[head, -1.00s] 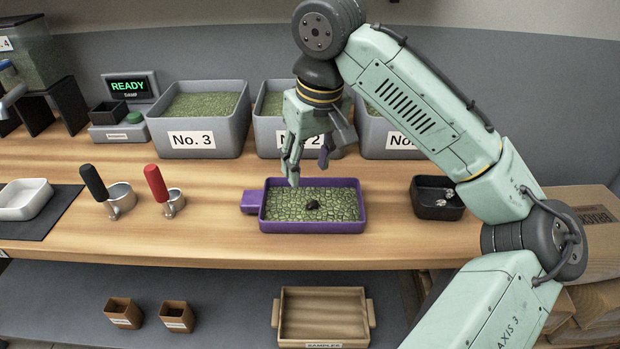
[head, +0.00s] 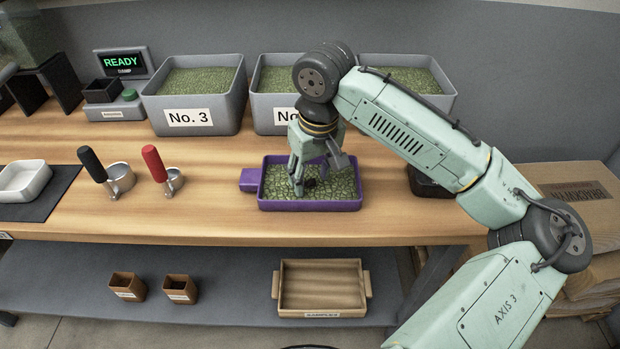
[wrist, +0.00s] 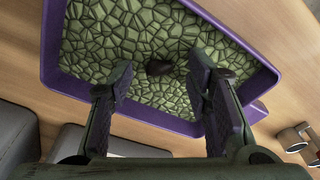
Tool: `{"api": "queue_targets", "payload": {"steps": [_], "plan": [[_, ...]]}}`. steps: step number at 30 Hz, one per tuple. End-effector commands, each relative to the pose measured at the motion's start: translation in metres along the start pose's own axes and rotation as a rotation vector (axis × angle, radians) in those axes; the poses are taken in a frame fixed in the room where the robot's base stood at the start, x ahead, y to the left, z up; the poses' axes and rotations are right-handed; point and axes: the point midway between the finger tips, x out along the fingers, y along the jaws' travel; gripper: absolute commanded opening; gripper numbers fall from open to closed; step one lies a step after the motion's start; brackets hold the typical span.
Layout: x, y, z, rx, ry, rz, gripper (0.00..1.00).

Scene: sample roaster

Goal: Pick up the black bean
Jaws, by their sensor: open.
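The black bean (wrist: 158,68) lies on the green beans in the purple tray (wrist: 177,125). In the head view the bean (head: 310,183) shows just right of my gripper's fingers, partly hidden by them. The purple tray (head: 310,206) stands on the wooden counter with its handle to the left. My gripper (head: 312,178) points down over the tray, low above the green beans. In the wrist view my gripper (wrist: 160,82) is open and empty, with the black bean showing between and just beyond the two fingertips. Another dark, brownish spot shows beside the right fingertip.
Grey bins of green beans (head: 195,117) stand behind the tray. A dark small tray (head: 428,185) is to the right, partly hidden by my arm. The counter between scoops and tray is clear.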

Motion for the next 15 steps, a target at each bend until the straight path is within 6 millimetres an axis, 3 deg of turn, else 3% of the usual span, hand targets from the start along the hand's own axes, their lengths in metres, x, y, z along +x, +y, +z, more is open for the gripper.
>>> {"api": "queue_targets", "payload": {"steps": [8,15], "plan": [[0.0053,-0.0003,-0.0001,-0.001,0.001,-0.001,0.45],[0.0050,-0.0002,-0.0001,-0.001,0.001,-0.001,0.29]]}}
